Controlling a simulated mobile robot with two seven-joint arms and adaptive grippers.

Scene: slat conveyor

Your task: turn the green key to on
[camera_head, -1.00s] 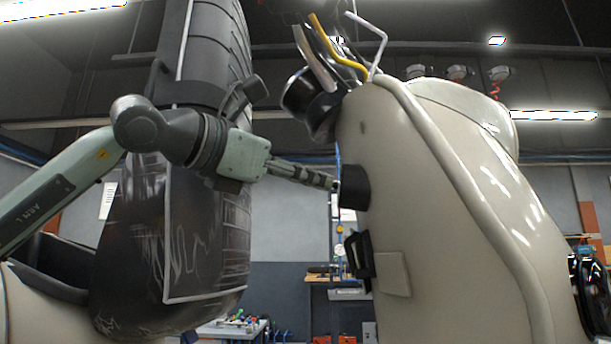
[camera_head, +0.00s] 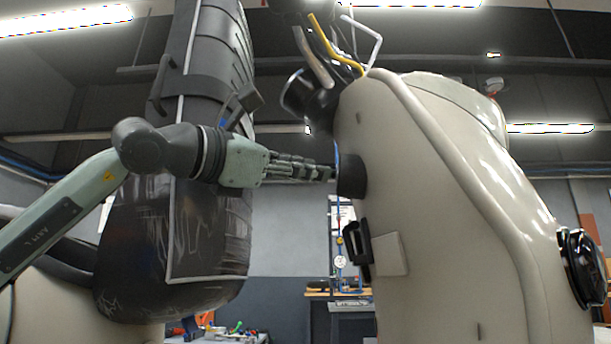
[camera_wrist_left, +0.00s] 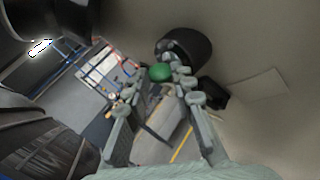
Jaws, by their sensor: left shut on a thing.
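The green key (camera_wrist_left: 160,73) shows as a small rounded green piece in the left wrist view. It sits in front of a round black housing (camera_wrist_left: 196,42) on a beige curved body. The same black housing (camera_head: 352,176) sticks out of the beige body in the head view, where the key itself is hidden. My left gripper (camera_head: 331,173) reaches in from the left with its fingertips at the housing. In the left wrist view its fingers (camera_wrist_left: 155,80) are on either side of the key, shut on it. The key's on or off position cannot be read. My right gripper is not in view.
The large beige body (camera_head: 440,220) fills the right side. A black bracket (camera_head: 358,248) and a pale plate (camera_head: 391,254) are below the housing. A big dark scuffed column (camera_head: 205,230) stands behind my left arm. A cluttered bench (camera_head: 235,336) is far below.

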